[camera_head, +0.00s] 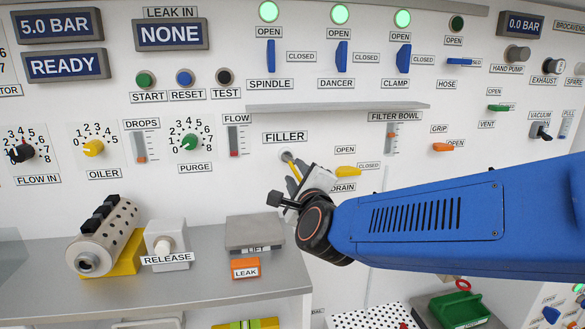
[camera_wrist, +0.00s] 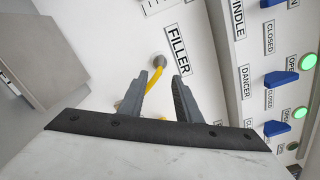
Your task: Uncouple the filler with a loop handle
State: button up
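The FILLER port (camera_head: 286,156) is a round grey fitting on the white panel, below the FILLER label (camera_head: 285,137). In the wrist view the port (camera_wrist: 159,60) has a thin yellow part (camera_wrist: 155,76) coming out of it, which passes behind one finger; whether it ends in a loop is hidden. My gripper (camera_head: 291,176) is just below the port in the head view. In the wrist view its two grey fingers (camera_wrist: 168,80) are apart, with the port beyond their tips. I see nothing clamped between them.
A yellow DRAIN lever (camera_head: 347,172) is close to the right of my gripper. A narrow shelf (camera_head: 335,107) juts out above. The counter below holds a LIFT block (camera_head: 255,233) and a RELEASE block (camera_head: 167,243). A green container (camera_head: 460,310) with a red ring (camera_head: 463,285) stands lower right.

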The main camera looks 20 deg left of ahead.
jog(key=v, duration=0.8)
jog(key=shift+s+d, duration=0.2)
jog(key=shift+s, duration=0.1)
dwell(0.3)
jog(key=d+f+n+g+h, duration=0.1)
jog(key=d+f+n+g, duration=0.2)
jog(key=d, duration=0.5)
jog(key=d+f+n+h, duration=0.1)
jog(key=d+f+n, duration=0.1)
jog(key=d+n, duration=0.45)
jog(key=d+f+n+g+h, duration=0.1)
jog(key=d+f+n+g, duration=0.15)
jog(key=d, duration=0.65)
jog(key=s+d+f+n+g+h, duration=0.2)
jog(key=s+d+f, duration=0.4)
jog(key=d, duration=0.6)
jog(key=s+d+f+n+g+h, duration=0.3)
jog(key=s+d+f, duration=0.3)
jog(key=s+d, duration=0.5)
jog(key=shift+s+d+f+n+h, duration=0.15)
jog(key=shift+s+d+n+h, duration=0.2)
jog(key=shift+d+h, duration=0.35)
jog(key=shift+w+a, duration=0.1)
jog(key=shift+a, duration=0.05)
